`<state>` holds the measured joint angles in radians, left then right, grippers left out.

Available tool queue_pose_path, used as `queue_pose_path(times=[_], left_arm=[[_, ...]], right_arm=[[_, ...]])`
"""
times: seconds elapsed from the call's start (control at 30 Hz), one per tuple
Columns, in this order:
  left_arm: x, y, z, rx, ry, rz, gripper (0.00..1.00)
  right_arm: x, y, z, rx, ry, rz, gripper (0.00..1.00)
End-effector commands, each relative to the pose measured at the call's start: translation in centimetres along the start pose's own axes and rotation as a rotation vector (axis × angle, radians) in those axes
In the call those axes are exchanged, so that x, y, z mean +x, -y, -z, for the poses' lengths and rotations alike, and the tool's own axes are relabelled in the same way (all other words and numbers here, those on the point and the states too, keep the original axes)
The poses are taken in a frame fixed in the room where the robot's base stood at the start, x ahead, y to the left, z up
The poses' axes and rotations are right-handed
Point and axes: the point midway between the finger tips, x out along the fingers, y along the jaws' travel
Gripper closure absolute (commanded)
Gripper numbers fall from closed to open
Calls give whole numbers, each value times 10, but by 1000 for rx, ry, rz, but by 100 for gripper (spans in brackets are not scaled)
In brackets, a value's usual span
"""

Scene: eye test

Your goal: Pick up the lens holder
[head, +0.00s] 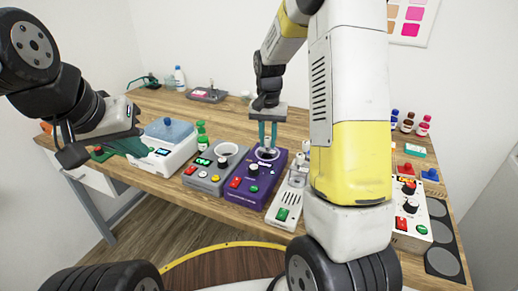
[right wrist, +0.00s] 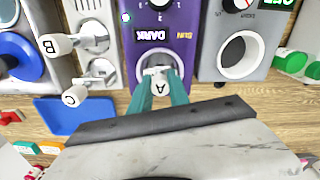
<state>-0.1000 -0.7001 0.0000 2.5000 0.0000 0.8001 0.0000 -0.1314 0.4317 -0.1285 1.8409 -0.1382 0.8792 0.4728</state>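A small white lens holder marked A (right wrist: 160,87) sits in the round port of a purple device (right wrist: 190,22), which also shows in the head view (head: 245,187). My right gripper (right wrist: 161,83) reaches down over this port, also seen in the head view (head: 268,143). Its teal fingers lie on both sides of the holder with no clear gap, so it looks shut on it. Two similar white pieces, B (right wrist: 58,45) and C (right wrist: 76,95), are in a grey rack beside the device. My left gripper (head: 125,146) hangs at the left; its finger opening cannot be made out.
A grey device with a round cup (head: 213,170) stands left of the purple one, and a white device with a blue lid (head: 167,140) further left. The rack (head: 284,205) is close on the right. Small bottles (head: 408,122) stand at the back right. The back middle of the wooden table (head: 225,112) is mostly clear.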

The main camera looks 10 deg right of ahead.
Motion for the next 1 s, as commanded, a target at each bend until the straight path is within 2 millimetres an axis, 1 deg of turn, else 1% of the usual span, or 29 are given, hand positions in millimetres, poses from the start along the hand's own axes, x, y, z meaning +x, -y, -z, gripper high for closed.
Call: queue_pose_path(times=[0.03, 0.07, 0.1, 1.0], left_arm=[[0, 0, 0, 0, 0, 0, 100], [0, 0, 0, 0, 0, 0, 100], [0, 0, 0, 0, 0, 0, 100], [0, 0, 0, 0, 0, 0, 100]], right_arm=[[0, 0, 0, 0, 0, 0, 92], [0, 0, 0, 0, 0, 0, 98], [0, 0, 0, 0, 0, 0, 100], [0, 0, 0, 0, 0, 0, 100]])
